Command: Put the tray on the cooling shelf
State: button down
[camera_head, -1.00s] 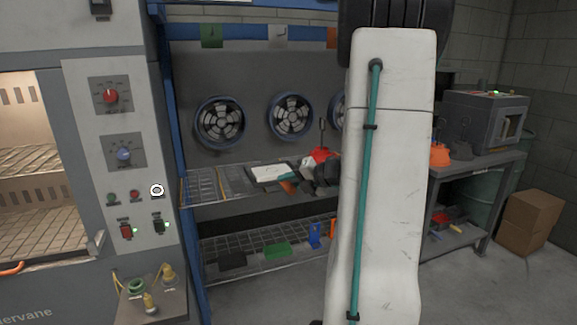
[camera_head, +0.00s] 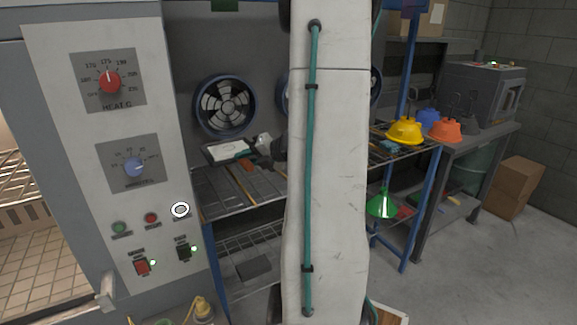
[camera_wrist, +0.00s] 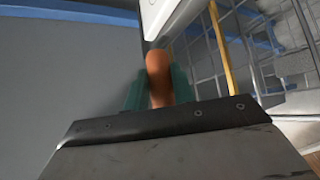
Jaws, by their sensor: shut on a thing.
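The tray (camera_head: 208,157) is dark-rimmed with a white slab on it. It is over the left bay of the wire cooling shelf (camera_head: 212,200), in front of the left fan; I cannot tell whether it touches the shelf. My gripper (camera_head: 262,160) is at the tray's right side, partly hidden by my arm. In the wrist view, my gripper's teal fingers (camera_wrist: 158,90) are shut on an orange handle (camera_wrist: 158,66). A white surface (camera_wrist: 163,14), probably the tray's load, shows above it. The shelf's wires and a yellow divider (camera_wrist: 221,48) lie to the right.
The oven control panel (camera_head: 120,150) stands close on the left. A yellow hood (camera_head: 405,131) is on the shelf's right end, and a green one (camera_head: 382,204) is below. Blue posts (camera_head: 413,200) frame the rack.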

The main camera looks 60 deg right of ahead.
notch_tip(320, 180, down, 8)
jog(key=shift+f, duration=0.2)
dwell(0.3)
jog(key=c, duration=1.5)
grip_release()
jog(key=shift+f, duration=0.1)
jog(key=shift+o, duration=0.2)
